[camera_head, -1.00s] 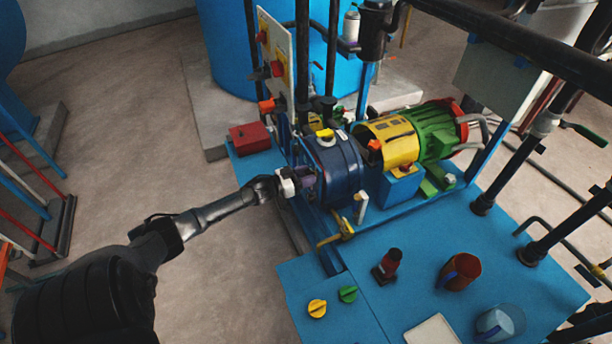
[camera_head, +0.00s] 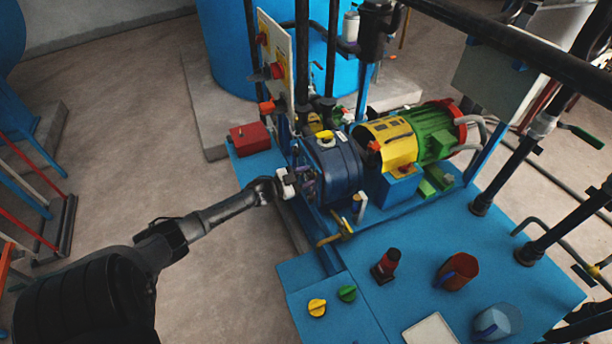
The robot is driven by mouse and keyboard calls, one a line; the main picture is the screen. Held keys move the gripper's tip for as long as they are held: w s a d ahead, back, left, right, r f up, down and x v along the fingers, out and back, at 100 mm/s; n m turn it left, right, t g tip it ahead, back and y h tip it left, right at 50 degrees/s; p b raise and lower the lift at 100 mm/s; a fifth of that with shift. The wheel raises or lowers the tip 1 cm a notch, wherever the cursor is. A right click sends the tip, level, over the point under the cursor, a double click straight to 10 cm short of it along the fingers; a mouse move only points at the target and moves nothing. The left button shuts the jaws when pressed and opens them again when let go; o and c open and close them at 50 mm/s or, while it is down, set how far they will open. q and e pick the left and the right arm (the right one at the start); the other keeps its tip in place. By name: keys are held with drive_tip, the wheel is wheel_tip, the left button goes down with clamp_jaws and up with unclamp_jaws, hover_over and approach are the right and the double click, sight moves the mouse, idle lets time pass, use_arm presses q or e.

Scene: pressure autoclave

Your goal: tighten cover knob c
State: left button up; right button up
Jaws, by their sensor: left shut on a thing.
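The dark blue vessel (camera_head: 336,170) sits on the blue base in the middle of the view, with its cover side facing left. My left gripper (camera_head: 290,183) reaches in from the left and is shut at the front of this cover. Small purple knobs (camera_head: 308,187) show at the cover beside the gripper. The thing in the jaws is mostly hidden, and it appears to be one of these cover knobs; I cannot read which. My right gripper is not in view.
A yellow and green motor (camera_head: 410,140) stands right of the vessel. A yellow-handled valve (camera_head: 344,228) is below it. A red box (camera_head: 250,138) is behind.

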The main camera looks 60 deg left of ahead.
use_arm(q)
drive_tip(key=m, duration=0.4)
drive_tip(key=shift+m, duration=0.3)
drive_tip(key=m, duration=0.3)
drive_tip(key=shift+d+m+b, duration=0.1)
drive_tip(key=shift+m+b, duration=0.2)
drive_tip(key=shift+m, duration=0.1)
drive_tip(key=m+b, duration=0.1)
drive_tip(key=m, duration=0.2)
drive_tip(key=shift+f+m, duration=0.1)
drive_tip(key=shift+m, duration=0.2)
drive_tip(key=m+b, duration=0.1)
drive_tip(key=m, duration=0.1)
drive_tip(key=shift+m, duration=0.4)
drive_tip(key=shift+m+b, duration=0.3)
drive_tip(key=shift+m, duration=0.6)
